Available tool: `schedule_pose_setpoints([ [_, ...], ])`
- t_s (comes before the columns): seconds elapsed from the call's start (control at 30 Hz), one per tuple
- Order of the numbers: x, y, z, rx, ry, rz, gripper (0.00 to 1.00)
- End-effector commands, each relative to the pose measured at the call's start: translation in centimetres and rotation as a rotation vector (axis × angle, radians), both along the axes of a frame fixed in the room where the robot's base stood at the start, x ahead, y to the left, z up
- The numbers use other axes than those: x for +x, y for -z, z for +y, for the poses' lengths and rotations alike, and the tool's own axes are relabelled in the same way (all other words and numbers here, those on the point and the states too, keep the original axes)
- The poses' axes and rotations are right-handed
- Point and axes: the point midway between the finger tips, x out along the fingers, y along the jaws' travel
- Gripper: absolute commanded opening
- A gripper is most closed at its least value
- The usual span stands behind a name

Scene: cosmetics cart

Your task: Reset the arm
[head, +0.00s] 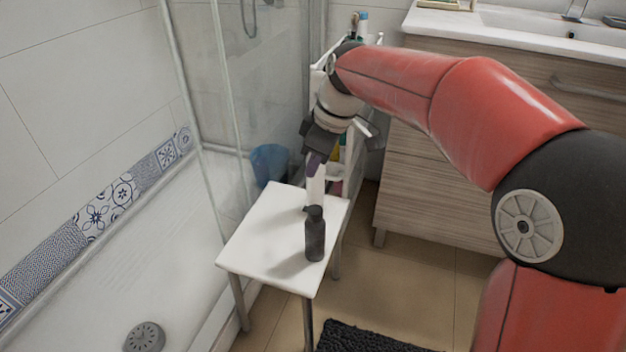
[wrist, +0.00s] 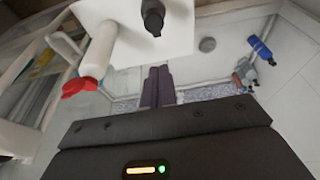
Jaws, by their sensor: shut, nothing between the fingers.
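My gripper (head: 315,165) is shut and empty, pointing down over the back of the white stool (head: 250,235). Its purple fingers also show pressed together in the wrist view (wrist: 158,85). A dark pump bottle (head: 315,238) stands upright on the stool, nearer the camera than the gripper; it also shows at the top of the wrist view (wrist: 153,15). A white bottle (head: 314,190) stands behind it, its top hidden by the gripper in the head view. In the wrist view the white bottle (wrist: 98,52) is left of the fingers, with a red part at one end.
A white cart (wrist: 25,138) with items is close on the left in the wrist view, partly hidden behind my arm in the head view. A glass shower screen (head: 225,80) stands left of the stool. A blue bin (head: 269,163) is behind it. A wooden vanity (head: 425,160) is right.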

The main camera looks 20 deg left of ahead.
Motion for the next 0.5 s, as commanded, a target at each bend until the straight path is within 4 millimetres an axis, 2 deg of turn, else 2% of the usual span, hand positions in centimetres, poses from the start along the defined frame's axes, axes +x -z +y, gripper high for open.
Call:
schedule_pose_setpoints([
  [0.03,0.1,-1.2,-0.1,0.002,0.001,-0.003,0.0],
  [0.1,0.0,-2.4,-0.2,0.002,0.001,-0.003,0.0],
  [0.33,-0.1,-4.4,-0.7,0.0,0.01,-0.004,0.0],
  [0.43,-0.7,-5.0,-2.3,-0.012,0.075,-0.015,0.0],
  [0.5,-1.5,-5.3,-4.6,-0.026,0.168,-0.031,0.0],
])
